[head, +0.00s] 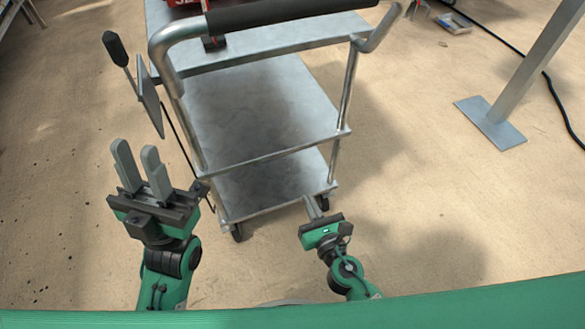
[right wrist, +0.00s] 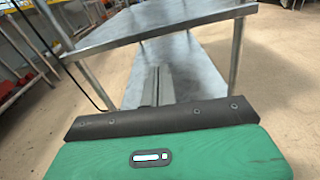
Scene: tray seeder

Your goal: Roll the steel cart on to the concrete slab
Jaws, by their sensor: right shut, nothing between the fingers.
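The steel cart (head: 255,110) stands upright in front of me, with its push handle (head: 285,12) in a black grip on the near side. Its lower shelf also shows in the right wrist view (right wrist: 195,75). My left gripper (head: 138,165) is open and empty, left of the cart's near corner. My right gripper (head: 312,207) is shut and empty, low by the cart's near right corner, below the handle. It also shows in the right wrist view (right wrist: 157,85), pointing at the cart. I cannot make out the concrete slab.
A black-knobbed lever with a plate (head: 118,50) is on the cart's left side. A grey post on a flat foot (head: 490,124) stands to the right, with a black cable (head: 562,110) beyond it. Sandy floor is clear at near right.

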